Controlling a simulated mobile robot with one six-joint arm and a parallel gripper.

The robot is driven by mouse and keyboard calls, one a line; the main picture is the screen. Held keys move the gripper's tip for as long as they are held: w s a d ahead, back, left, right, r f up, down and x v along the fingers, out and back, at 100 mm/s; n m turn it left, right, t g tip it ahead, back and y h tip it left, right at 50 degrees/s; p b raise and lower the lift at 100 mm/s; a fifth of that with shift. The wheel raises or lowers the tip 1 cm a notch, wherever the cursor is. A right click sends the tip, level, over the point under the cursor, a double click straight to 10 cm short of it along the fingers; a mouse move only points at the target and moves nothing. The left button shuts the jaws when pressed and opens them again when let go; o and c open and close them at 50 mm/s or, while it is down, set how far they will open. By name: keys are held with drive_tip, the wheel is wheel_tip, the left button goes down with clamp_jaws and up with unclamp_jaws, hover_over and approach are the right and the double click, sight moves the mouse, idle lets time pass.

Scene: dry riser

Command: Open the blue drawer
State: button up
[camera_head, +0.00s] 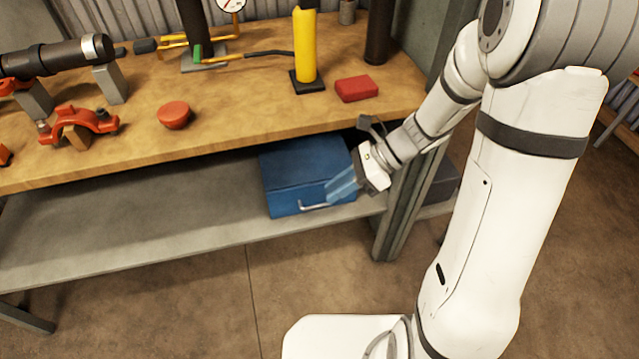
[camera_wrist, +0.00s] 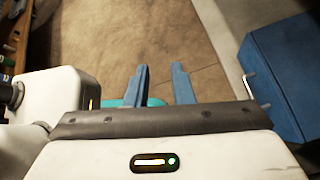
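The blue drawer unit (camera_head: 300,175) stands on the grey lower shelf under the workbench, and its front with a pale metal handle (camera_head: 314,205) faces outward. The drawer looks shut. My gripper (camera_head: 342,188) is at the right front of the unit, its blue fingers pointing left toward the handle in the head view. In the wrist view my gripper (camera_wrist: 158,82) has its two fingers apart with nothing between them. There the blue drawer unit (camera_wrist: 283,75) is at the right, with its handle (camera_wrist: 249,87) to the right of the fingers, apart from them.
The wooden bench top (camera_head: 230,120) overhangs the unit closely. A grey bench leg (camera_head: 398,215) stands right of it. The shelf (camera_head: 140,230) is bare to the left. A red block (camera_head: 356,88), a yellow cylinder (camera_head: 305,48) and a red cap (camera_head: 174,115) are on the bench top.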

drive_tip(key=w+a+f+m+t+y+b, duration=0.1)
drive_tip(key=w+f+m+t+y+b, duration=0.2)
drive_tip(key=f+m, duration=0.45)
drive_tip(key=w+f+m+t+y+b, duration=0.1)
drive_tip(key=w+f+m+y+b, duration=0.15)
drive_tip(key=w+f+m, duration=0.5)
drive_tip(key=m+t+h+b, duration=0.1)
drive_tip(key=m+t+b, duration=0.45)
drive_tip(key=m, duration=0.45)
approach(318, 206)
drive_tip(key=w+a+f, duration=0.2)
drive_tip(key=a, duration=0.1)
drive_tip(key=shift+t, duration=0.45)
drive_tip(key=x, duration=0.4)
drive_tip(key=b+x, duration=0.1)
drive_tip(key=x, duration=0.1)
drive_tip(key=shift+a+r, duration=0.25)
drive_tip(key=shift+a, duration=0.15)
drive_tip(key=shift+c, duration=0.5)
clamp_jaws()
